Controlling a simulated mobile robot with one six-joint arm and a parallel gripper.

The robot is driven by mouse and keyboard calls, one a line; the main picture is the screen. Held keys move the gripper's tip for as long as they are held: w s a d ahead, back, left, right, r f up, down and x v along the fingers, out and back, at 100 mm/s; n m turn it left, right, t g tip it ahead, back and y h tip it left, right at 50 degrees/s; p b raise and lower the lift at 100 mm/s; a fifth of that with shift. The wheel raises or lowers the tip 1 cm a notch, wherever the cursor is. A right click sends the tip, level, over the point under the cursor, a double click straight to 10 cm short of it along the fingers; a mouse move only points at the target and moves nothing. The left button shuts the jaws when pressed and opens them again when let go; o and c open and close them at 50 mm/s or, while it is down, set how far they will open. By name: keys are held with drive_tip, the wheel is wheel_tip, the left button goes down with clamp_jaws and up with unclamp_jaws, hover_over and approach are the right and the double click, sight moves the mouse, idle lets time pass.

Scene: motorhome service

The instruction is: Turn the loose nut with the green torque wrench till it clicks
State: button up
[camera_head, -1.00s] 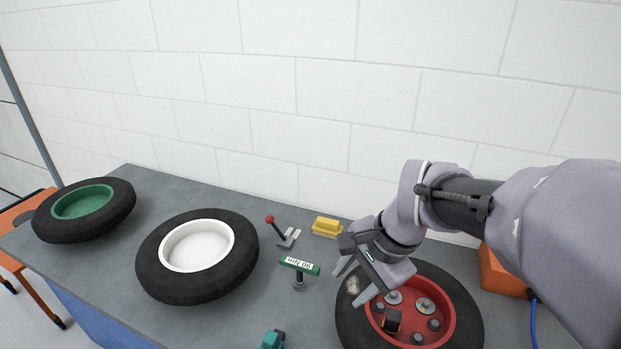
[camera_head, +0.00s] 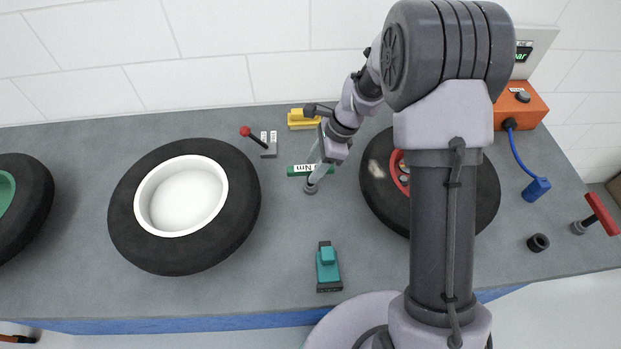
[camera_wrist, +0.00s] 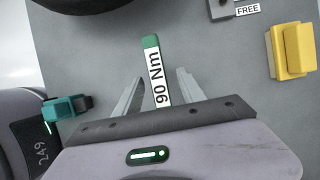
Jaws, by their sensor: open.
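My gripper (camera_head: 318,168) is open at the wrench. In the wrist view, the wrench handle (camera_wrist: 151,42) lies between the two spread fingers of my gripper (camera_wrist: 159,77), with a gap on either side. The wheel (camera_head: 377,172) with the red rim (camera_head: 397,170) is largely hidden behind my arm. A few nuts show at the rim's edge; I cannot tell which is loose.
A white-rimmed wheel (camera_head: 120,218) lies to the left. A red-knobbed lever (camera_head: 257,138) and yellow block (camera_head: 302,122) stand behind the wrench. A teal tool (camera_head: 327,270) lies in front. A red wrench (camera_head: 602,214), black socket (camera_head: 538,243) and orange box (camera_head: 525,106) are at right.

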sight(307, 184)
drive_tip(key=b+x, duration=0.3)
drive_tip(key=x, duration=0.3)
drive_tip(key=shift+s+d+f, duration=0.1)
drive_tip(key=shift+f, duration=0.3)
drive_tip(key=shift+c, duration=0.7)
clamp_jaws()
